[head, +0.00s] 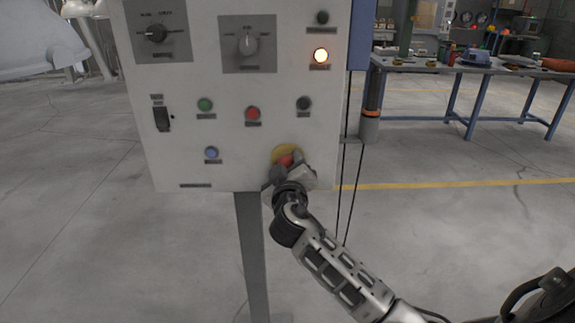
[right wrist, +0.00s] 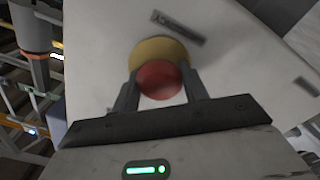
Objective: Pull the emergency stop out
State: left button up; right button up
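The emergency stop is a red mushroom button on a yellow round base, low on the right of a white control panel (head: 230,110). In the head view the red button (head: 285,160) is partly hidden by my right gripper (head: 285,168). In the right wrist view the red button (right wrist: 160,80) sits between my two fingers (right wrist: 160,92), with the yellow base (right wrist: 160,50) behind it. The fingers stand on either side of the button, close to its edges. I cannot tell whether they touch it. My left gripper is not in view.
The panel also has a red button (head: 252,114), a green button (head: 205,104), a blue button (head: 211,153), a lit lamp (head: 321,55) and rotary knobs. A post (head: 252,250) stands below the panel. A blue-legged table (head: 480,70) stands at the back right. Open floor lies around.

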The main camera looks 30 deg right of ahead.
jog(key=c, duration=0.7)
jog(key=shift+s+a, duration=0.3)
jog(key=shift+s, duration=0.15)
jog(key=shift+c, duration=0.2)
jog(key=o, duration=1.4)
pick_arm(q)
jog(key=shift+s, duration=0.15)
pick_arm(e)
jog(key=shift+s, duration=0.1)
pick_arm(q)
jog(key=b, duration=0.1)
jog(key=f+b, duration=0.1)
jog(key=b, duration=0.1)
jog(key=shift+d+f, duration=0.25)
pick_arm(e)
jog(key=v, duration=1.6)
